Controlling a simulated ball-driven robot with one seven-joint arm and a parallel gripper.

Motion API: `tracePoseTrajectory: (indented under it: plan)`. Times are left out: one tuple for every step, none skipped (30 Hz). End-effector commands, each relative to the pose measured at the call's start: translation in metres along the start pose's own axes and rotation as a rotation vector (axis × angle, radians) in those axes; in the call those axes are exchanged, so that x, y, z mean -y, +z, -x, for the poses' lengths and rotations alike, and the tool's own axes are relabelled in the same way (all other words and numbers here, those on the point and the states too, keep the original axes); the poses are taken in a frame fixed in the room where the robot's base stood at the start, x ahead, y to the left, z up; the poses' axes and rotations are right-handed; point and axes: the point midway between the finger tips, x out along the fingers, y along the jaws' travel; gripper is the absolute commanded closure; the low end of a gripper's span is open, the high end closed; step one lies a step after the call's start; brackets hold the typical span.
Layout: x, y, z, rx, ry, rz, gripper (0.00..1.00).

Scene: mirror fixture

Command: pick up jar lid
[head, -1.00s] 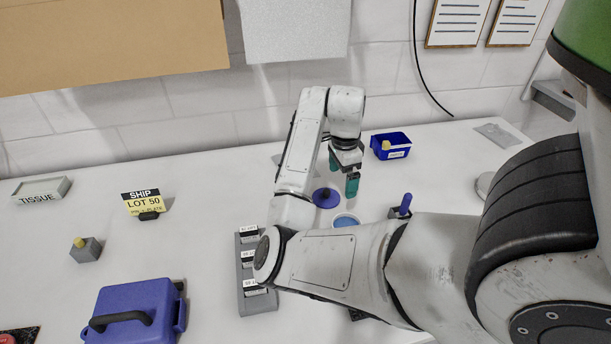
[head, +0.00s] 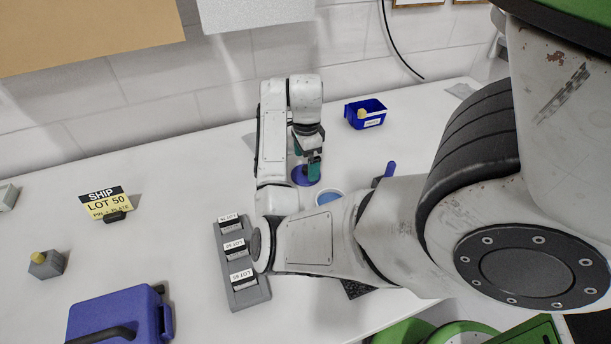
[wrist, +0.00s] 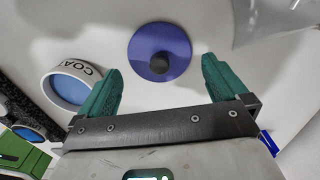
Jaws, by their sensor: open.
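The jar lid (wrist: 140,48) is a flat blue-purple disc with a dark round knob (wrist: 157,67), lying on the white table. In the wrist view it lies ahead of and between the two green fingertips of my gripper (wrist: 163,72). The fingers are spread apart and nothing is between them. In the head view the lid (head: 300,178) is partly hidden by my gripper (head: 307,165), which is above or beside it; the exact gap is hard to tell. A white round jar with a blue inside (wrist: 72,86) and lettering stands close to the left finger.
A blue bin (head: 366,115) stands behind to the right. A blue-handled item (head: 390,169) stands right of the jar. A grey rack with lot labels (head: 243,290) is in front. A yellow SHIP sign (head: 106,204) and blue case (head: 118,318) are left.

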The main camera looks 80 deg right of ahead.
Motion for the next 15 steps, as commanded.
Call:
tracePoseTrajectory:
  plan:
    - [-0.001, 0.001, -0.005, 0.000, 0.004, 0.002, 0.00]
    - [-0.001, 0.002, -0.010, 0.001, 0.004, 0.003, 0.00]
    - [0.000, 0.002, -0.015, 0.001, 0.004, 0.003, 0.00]
    - [0.000, 0.002, -0.018, 0.000, 0.002, 0.002, 0.00]
    - [0.000, 0.002, -0.021, 0.000, 0.002, 0.002, 0.00]
    - [0.000, 0.002, -0.024, 0.000, 0.002, 0.001, 0.00]
    - [0.000, 0.002, -0.025, 0.001, 0.002, 0.001, 0.00]
    - [0.000, 0.002, -0.027, 0.001, 0.001, 0.001, 0.00]
    - [0.000, 0.002, -0.027, 0.001, 0.000, 0.001, 0.00]
    - [0.000, 0.002, -0.028, 0.001, 0.000, 0.001, 0.00]
    - [0.000, 0.002, -0.028, 0.001, 0.000, 0.001, 0.00]
    - [0.000, 0.002, -0.028, 0.001, 0.000, 0.001, 0.00]
    - [0.000, 0.002, -0.028, 0.001, 0.000, 0.001, 0.00]
    - [0.000, 0.002, -0.028, 0.001, 0.000, 0.001, 0.00]
    - [0.000, 0.002, -0.028, 0.001, 0.000, 0.001, 0.02]
